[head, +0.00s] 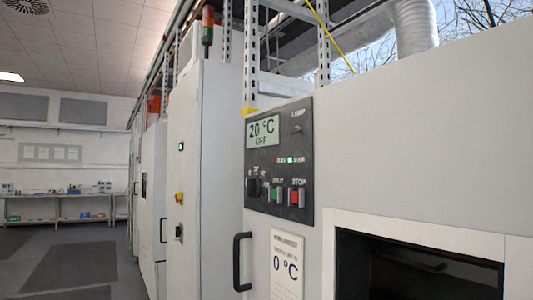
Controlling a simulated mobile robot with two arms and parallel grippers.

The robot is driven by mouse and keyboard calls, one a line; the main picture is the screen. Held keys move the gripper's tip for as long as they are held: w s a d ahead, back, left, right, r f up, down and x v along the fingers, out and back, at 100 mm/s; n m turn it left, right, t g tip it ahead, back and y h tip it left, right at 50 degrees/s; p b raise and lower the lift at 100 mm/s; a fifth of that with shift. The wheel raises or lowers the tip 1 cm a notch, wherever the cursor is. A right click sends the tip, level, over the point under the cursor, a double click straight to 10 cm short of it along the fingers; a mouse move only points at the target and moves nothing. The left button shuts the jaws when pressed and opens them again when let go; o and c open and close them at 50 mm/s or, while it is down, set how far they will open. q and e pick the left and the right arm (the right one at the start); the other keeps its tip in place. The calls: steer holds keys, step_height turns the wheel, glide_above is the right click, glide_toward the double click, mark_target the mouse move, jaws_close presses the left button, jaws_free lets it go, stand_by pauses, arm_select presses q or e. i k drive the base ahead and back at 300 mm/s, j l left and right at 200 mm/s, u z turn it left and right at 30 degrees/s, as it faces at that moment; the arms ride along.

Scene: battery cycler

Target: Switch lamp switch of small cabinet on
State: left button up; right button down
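The small cabinet (430,140) is light grey and fills the right half of the head view. A dark control panel (305,165) sits on its front at the left. The lamp switch (297,128) is a small toggle at the panel's upper right, under a label that appears to read "LAMP". Its position is too small to tell. The panel's display (263,133) reads "20 °C OFF". Below it are a small lit green indicator, a black rotary knob (253,187), a green button (276,194) and a red button (297,197). Neither gripper is in view.
A black door handle (238,262) and a "0 °C" sign (287,265) are below the panel. A dark window (415,268) is at lower right. A taller cabinet (205,160) with a signal light stands to the left. The floor (75,262) at left is clear.

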mark_target(298, 129)
steer(key=i+j+z, duration=0.1)
steer(key=i+j, duration=0.3)
steer(key=j, duration=0.25)
steer(key=i+j+z, duration=0.15)
steer(key=j, duration=0.2)
